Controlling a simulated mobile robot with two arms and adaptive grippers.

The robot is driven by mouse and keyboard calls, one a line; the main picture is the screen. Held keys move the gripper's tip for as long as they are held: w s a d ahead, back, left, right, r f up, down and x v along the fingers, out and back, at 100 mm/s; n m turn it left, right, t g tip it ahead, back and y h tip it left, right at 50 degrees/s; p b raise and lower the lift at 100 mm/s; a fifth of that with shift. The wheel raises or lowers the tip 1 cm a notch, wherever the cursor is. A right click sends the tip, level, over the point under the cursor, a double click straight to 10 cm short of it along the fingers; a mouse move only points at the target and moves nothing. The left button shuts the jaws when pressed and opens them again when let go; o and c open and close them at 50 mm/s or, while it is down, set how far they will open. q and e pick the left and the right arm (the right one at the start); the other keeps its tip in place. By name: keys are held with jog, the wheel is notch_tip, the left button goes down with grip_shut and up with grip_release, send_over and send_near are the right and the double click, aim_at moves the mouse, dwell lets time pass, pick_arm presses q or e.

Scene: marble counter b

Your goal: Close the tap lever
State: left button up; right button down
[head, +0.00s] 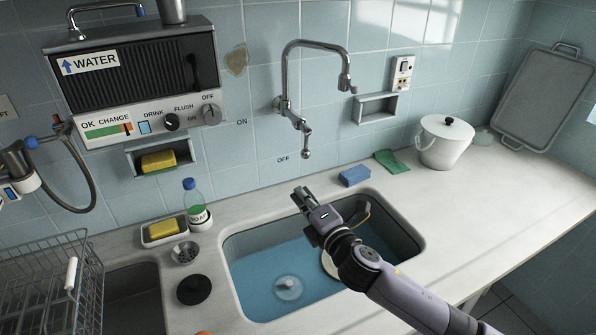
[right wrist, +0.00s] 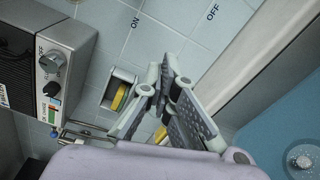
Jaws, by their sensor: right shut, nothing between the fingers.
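The chrome tap (head: 287,75) is mounted on the tiled wall above the sink, with its spout arching right. Its lever (head: 305,140) hangs down from the valve, its rounded end near the OFF label (head: 283,159); the ON label (head: 242,122) is up and to the left. My right gripper (head: 301,195) is shut and empty, over the sink below the lever and apart from it in the picture. Its closed fingers (right wrist: 168,72) also show in the right wrist view, where I cannot make out the lever. My left gripper is not in view.
The sink (head: 237,243) holds blue water. A blue sponge (head: 354,176), green cloth (head: 392,161) and white pot (head: 443,142) stand right of the tap. The right counter is mostly clear.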

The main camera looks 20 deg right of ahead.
jog(key=w+d+p, duration=0.3)
jog(key=w, duration=0.7)
jog(key=shift+w+r, duration=0.15)
jog(key=shift+r, duration=0.3)
jog(key=shift+w+d+r+n, duration=0.15)
jog(key=shift+d+n, duration=0.25)
jog(key=shift+d, duration=0.2)
